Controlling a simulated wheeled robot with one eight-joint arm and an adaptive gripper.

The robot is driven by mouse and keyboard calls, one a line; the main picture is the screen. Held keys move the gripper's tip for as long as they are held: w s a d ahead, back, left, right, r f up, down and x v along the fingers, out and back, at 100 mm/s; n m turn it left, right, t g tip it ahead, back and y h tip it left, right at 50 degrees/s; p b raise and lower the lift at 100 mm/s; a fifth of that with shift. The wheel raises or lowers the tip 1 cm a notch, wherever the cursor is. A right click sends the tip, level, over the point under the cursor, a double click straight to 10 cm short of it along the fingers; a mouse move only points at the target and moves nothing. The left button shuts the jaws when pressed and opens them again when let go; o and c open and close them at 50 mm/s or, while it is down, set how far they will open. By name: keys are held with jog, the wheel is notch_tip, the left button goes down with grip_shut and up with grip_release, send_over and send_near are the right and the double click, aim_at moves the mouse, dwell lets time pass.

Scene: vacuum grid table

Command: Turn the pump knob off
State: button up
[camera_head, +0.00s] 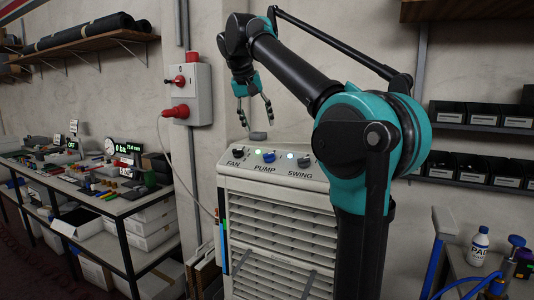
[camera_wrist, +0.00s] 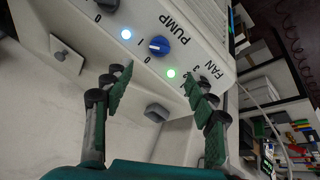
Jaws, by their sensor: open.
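The cooler's sloping control panel (camera_head: 225,170) carries knobs labelled FAN, PUMP and SWING. The blue pump knob (camera_head: 269,156) is in the middle. In the wrist view the pump knob (camera_wrist: 159,45) lies beyond the fingertips, with marks 1 and 0 beside it. A pale line shows on its face, seemingly toward the 1, but it is too small to be sure. My gripper (camera_head: 254,112) hangs above the panel, open and empty. In the wrist view its two green fingers (camera_wrist: 158,82) are spread apart and do not touch the knob.
The dark fan knob (camera_head: 238,150) and swing knob (camera_head: 304,162) flank the pump knob. A green light (camera_head: 253,155) and a bluish-white light (camera_head: 291,156) are lit. A grey tab (camera_head: 258,136) stands behind the knobs. A red-switched wall box (camera_head: 188,95) is at left.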

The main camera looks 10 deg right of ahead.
aim_at(268, 154)
jog(key=x, duration=1.3)
jog(key=shift+f, duration=0.2)
jog(key=shift+c, duration=0.6)
jog(key=c, duration=1)
jog(key=shift+c, duration=0.2)
jog(key=shift+n, duration=0.5)
jog(key=n, duration=0.4)
jog(key=shift+n, duration=0.3)
jog(key=n, duration=0.6)
jog(key=shift+h, duration=0.3)
jog(key=shift+n, duration=0.3)
